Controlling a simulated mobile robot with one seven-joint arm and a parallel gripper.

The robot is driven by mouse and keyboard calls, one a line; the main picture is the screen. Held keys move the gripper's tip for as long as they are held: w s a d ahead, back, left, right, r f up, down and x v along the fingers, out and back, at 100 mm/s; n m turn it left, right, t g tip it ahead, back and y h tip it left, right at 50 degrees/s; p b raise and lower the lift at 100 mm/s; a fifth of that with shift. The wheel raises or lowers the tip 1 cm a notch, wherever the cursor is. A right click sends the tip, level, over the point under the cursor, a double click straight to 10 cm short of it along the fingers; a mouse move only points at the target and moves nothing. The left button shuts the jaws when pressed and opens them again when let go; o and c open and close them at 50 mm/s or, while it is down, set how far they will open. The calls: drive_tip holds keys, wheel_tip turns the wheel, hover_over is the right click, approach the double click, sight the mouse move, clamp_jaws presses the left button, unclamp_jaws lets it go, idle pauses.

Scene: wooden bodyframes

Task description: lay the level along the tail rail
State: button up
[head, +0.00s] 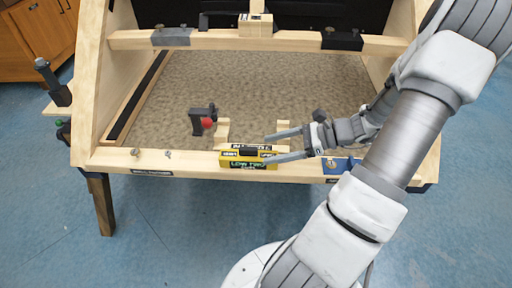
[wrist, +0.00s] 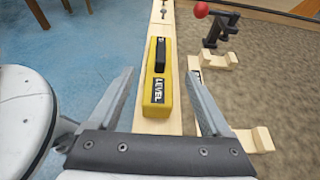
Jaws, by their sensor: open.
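The level (head: 232,163) is a yellow block with a black handle on top. It rests lengthwise on the tail rail (head: 190,163), the pale wooden front rail, near its middle. In the wrist view the level (wrist: 157,92) lies along the rail (wrist: 157,124), roughly parallel to it. My gripper (head: 267,148) is open at the level's right end in the head view. In the wrist view the gripper (wrist: 160,73) has one finger on each side of the level, with gaps showing. Contact between the fingers and the level is not visible.
A black clamp with a red knob (head: 207,122) stands on the carpeted panel behind the rail. Small wooden blocks (head: 222,129) stand near the level. Small bolts (head: 135,152) sit on the rail's left part. A crossbar (head: 200,40) spans the back.

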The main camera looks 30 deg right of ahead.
drive_tip(key=shift+p+v, duration=0.45)
drive_tip(key=shift+v, duration=1.85)
